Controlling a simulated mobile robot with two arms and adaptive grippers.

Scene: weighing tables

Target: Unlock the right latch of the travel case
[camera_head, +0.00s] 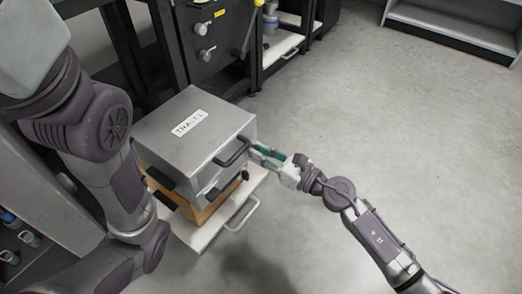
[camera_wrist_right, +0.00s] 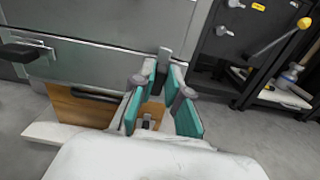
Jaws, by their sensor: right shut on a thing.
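The travel case (camera_head: 190,130) is a grey metal box with a white label on its lid, and it looks shut. A dark handle (camera_head: 232,152) is on its front; it also shows in the right wrist view (camera_wrist_right: 25,52). My right gripper (camera_head: 256,154) is at the right end of the case front. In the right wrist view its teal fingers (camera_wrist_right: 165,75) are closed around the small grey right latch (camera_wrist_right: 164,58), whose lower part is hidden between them. My left arm comes in at the left, but its gripper is out of the picture.
The case rests on a wooden box (camera_head: 205,212) on a white tray-like surface (camera_head: 262,175) with a handle. A dark cabinet with knobs (camera_head: 205,53) and a yellow-tipped lever stands behind. Open grey floor (camera_head: 400,130) lies to the right.

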